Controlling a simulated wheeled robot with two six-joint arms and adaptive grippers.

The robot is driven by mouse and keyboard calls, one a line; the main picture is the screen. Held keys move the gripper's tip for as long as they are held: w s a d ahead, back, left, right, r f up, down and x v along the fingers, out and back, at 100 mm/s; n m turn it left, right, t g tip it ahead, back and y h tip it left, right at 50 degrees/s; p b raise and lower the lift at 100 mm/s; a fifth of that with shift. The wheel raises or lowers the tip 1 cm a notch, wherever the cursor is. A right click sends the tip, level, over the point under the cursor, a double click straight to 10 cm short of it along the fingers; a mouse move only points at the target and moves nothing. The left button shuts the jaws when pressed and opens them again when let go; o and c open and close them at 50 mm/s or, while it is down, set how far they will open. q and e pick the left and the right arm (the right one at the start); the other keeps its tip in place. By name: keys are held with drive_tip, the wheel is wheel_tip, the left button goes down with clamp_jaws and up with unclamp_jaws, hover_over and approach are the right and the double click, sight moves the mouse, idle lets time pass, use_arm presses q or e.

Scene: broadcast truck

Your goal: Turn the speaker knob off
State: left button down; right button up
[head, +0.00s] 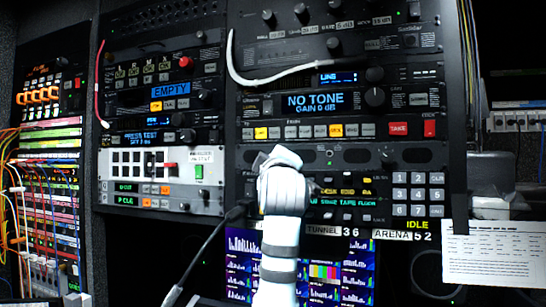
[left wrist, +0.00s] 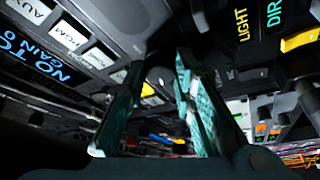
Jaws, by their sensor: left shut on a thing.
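My left arm's pale wrist (head: 283,190) rises in front of the middle rack in the head view and hides its own fingers and the panel part behind it. In the left wrist view my left gripper (left wrist: 160,68) has its two dark green fingers up against the dark panel. They are closed on a small dark knob (left wrist: 159,76), mostly hidden between the fingertips. I cannot read a speaker label or see which way the knob points. My right gripper is in neither view.
A blue NO TONE, GAIN 0 dB screen (head: 316,103) sits above the wrist, over a row of buttons. A keypad (head: 413,193) is to the right. A white cable (head: 275,80) hangs above. Left are more racks and a patch bay (head: 45,170) with loose cords.

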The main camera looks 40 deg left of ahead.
use_arm(q)
drive_tip(key=shift+r+n+g+h+p, duration=0.15)
drive_tip(key=shift+n+g+h+p, duration=0.55)
drive_tip(key=shift+n, duration=1.3)
drive_tip(key=shift+r+n+g+h+p, duration=0.25)
drive_tip(key=shift+n+g+p, duration=0.6)
drive_tip(key=shift+n, duration=1.15)
drive_tip(key=shift+r+n+g+h+p, duration=0.1)
drive_tip(key=shift+n+g+h+p, duration=0.7)
drive_tip(key=shift+n, duration=1.2)
drive_tip(key=c, duration=1.3)
unclamp_jaws()
drive_tip(key=shift+c, duration=0.2)
drive_tip(key=v, duration=1.1)
drive_tip(key=shift+s+d+f, duration=0.15)
drive_tip(key=shift+s+d, duration=0.1)
drive_tip(key=shift+s, duration=0.15)
